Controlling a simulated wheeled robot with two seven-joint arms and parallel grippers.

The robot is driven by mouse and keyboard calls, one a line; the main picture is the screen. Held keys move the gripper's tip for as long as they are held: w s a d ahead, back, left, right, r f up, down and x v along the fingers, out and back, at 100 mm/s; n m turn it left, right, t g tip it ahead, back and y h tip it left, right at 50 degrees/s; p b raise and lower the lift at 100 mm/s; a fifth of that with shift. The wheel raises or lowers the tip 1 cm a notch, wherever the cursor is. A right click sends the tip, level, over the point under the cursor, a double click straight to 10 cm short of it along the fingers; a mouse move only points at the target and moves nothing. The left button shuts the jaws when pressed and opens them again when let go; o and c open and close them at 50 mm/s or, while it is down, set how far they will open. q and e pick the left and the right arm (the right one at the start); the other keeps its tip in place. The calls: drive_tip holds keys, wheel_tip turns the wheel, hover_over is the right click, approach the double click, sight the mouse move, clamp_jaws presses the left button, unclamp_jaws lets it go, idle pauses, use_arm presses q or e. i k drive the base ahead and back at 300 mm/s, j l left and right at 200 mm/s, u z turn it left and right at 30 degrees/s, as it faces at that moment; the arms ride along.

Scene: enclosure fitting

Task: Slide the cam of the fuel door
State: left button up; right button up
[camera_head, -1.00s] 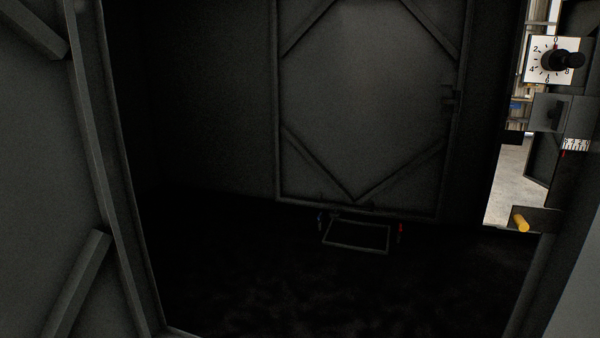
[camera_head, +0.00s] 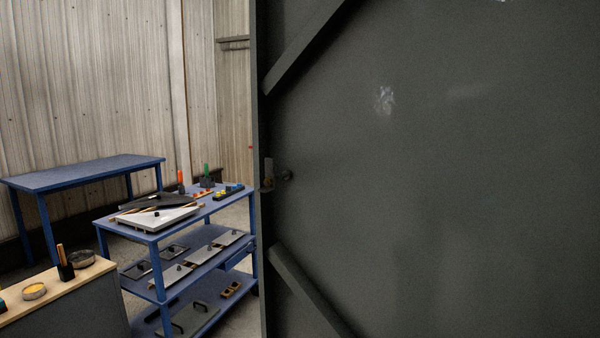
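A large dark grey door panel (camera_head: 420,200) with diagonal braces fills the right side of the head view. A small latch-like piece (camera_head: 268,183) with a round knob (camera_head: 286,176) sits near its left edge. I cannot tell whether this is the fuel door or whether the latch piece is its cam. Neither of my grippers is in view.
A blue shelved cart (camera_head: 155,237) left of the panel holds a white tray, flat plates with knobs and small parts. A wood-topped bench (camera_head: 60,290) stands at lower left, and a blue table (camera_head: 90,170) behind. Grey floor shows between them.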

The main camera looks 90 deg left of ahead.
sight(270, 168)
drive_tip(key=u, duration=2.9)
